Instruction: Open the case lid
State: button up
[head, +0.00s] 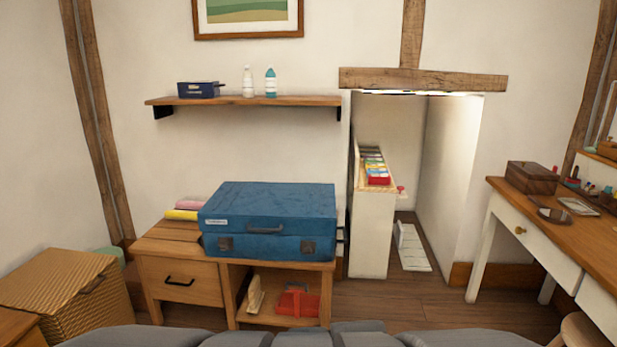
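A blue case (270,222) lies flat on top of a low wooden cabinet (180,246), left of the middle in the head view. Its lid is down. A dark handle and two dark latches show on the front face, and a small white label sits at the left of it. Whether the latches are fastened is too small to tell. My gripper is not in view.
Pink and yellow rolls (185,208) lie left of the case. A wall shelf (245,101) with bottles and a small dark blue box hangs above it. A wicker hamper (65,290) stands left, a desk (560,240) right. Some floor (440,308) is clear between.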

aim_at(292, 210)
jog(key=k+j, duration=0.1)
jog(key=i+z, duration=0.1)
jog(key=i, duration=0.4)
jog(key=i+j, duration=0.15)
jog(key=i, duration=0.3)
jog(key=z, duration=0.05)
